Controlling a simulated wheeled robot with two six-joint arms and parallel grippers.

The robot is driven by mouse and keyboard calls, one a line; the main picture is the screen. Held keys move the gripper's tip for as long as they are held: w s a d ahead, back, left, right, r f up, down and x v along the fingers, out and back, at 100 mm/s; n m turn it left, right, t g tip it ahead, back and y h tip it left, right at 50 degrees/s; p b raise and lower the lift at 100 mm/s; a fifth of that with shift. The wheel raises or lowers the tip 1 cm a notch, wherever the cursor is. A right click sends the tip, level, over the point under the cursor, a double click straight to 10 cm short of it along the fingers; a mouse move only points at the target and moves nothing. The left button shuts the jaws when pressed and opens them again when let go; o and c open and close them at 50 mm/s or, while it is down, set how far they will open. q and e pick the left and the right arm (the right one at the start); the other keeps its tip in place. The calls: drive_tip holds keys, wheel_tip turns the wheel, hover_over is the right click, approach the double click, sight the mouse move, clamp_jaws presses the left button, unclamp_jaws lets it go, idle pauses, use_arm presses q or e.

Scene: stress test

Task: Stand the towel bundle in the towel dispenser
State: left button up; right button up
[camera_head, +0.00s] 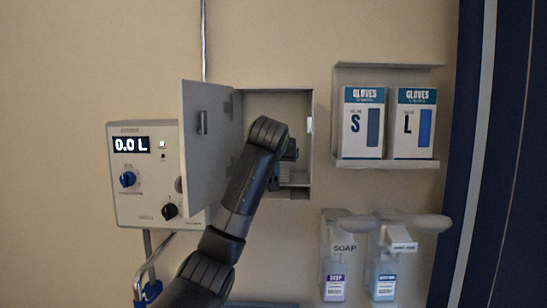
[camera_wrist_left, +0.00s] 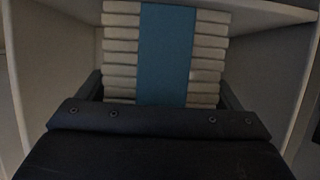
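The towel dispenser is a wall cabinet (camera_head: 306,100) with its grey door (camera_head: 206,140) swung open to the left. My left arm reaches up into it, and its gripper (camera_head: 284,165) is inside the opening. In the left wrist view the towel bundle (camera_wrist_left: 166,50), stacked white layers with a blue band, is inside the cabinet (camera_wrist_left: 272,55). The left gripper's dark fingers (camera_wrist_left: 165,92) lie close along both sides of the bundle and appear shut on it. The bundle's lower part is hidden by the gripper. My right gripper is not in view.
A control box (camera_head: 145,175) reading 0.0 L is left of the door. A shelf (camera_head: 388,163) with glove boxes S (camera_head: 353,140) and L (camera_head: 403,140) is to the right. Soap (camera_head: 334,282) and blue-liquid (camera_head: 383,280) dispensers hang below it.

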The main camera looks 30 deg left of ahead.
use_arm(q)
drive_tip(key=shift+o, duration=1.1)
drive_tip(key=shift+r, duration=0.15)
drive_tip(key=shift+s+d, duration=0.1)
drive_tip(key=shift+s, duration=0.1)
drive_tip(key=p+v, duration=0.6)
drive_tip(key=v, duration=0.5)
drive_tip(key=shift+s+r, duration=0.2)
drive_tip(key=shift+s, duration=0.05)
drive_tip(key=shift+d, duration=0.1)
